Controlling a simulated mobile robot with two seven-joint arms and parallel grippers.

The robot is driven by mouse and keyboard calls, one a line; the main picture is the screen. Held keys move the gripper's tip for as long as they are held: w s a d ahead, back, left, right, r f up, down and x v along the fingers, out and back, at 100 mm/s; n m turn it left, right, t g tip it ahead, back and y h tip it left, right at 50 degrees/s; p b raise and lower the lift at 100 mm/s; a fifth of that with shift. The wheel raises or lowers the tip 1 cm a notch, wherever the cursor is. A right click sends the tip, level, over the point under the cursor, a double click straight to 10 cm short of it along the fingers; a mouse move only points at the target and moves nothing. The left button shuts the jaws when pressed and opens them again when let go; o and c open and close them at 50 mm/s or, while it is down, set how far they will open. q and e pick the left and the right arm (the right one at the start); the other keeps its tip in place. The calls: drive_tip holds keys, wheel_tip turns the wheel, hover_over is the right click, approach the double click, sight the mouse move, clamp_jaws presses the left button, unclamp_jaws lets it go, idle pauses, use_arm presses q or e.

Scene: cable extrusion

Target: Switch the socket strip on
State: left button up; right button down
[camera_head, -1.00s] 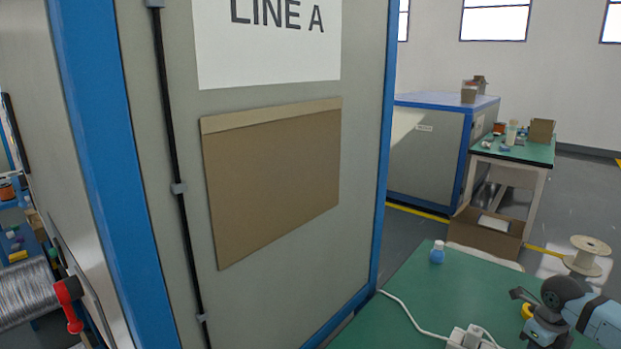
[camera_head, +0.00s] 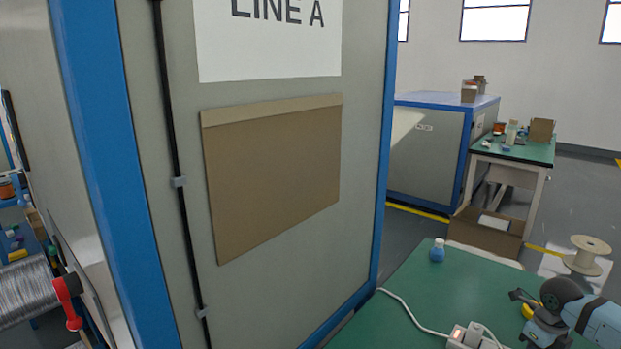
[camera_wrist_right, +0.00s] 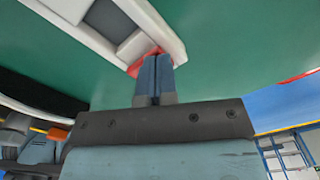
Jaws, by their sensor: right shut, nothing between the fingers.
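The white socket strip (camera_head: 474,339) lies on the green table at the bottom edge of the head view, cut off by the frame, with a plug in it. A small orange-red switch (camera_head: 457,334) shows on its end. In the right wrist view the strip (camera_wrist_right: 105,25) is close, with a red part (camera_wrist_right: 137,66) at its end. My right gripper (camera_wrist_right: 157,58) is shut and empty. Its fingertips are at the strip's end, partly covering the red part; whether they touch it I cannot tell. My left gripper is not in view.
The green table (camera_head: 455,285) carries a blue bottle (camera_head: 437,251), a white cable (camera_head: 405,308) and a yellow item (camera_head: 527,311) beside my right arm. A large grey cabinet (camera_head: 290,300) with blue edges stands to the left.

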drive_tip(key=shift+s+f, duration=0.1)
drive_tip(key=shift+r+p, duration=0.65)
drive_tip(key=shift+r, duration=0.1)
drive_tip(key=shift+r+p, duration=1.7)
drive_tip(key=shift+r, duration=1.05)
drive_tip(key=shift+f, duration=0.1)
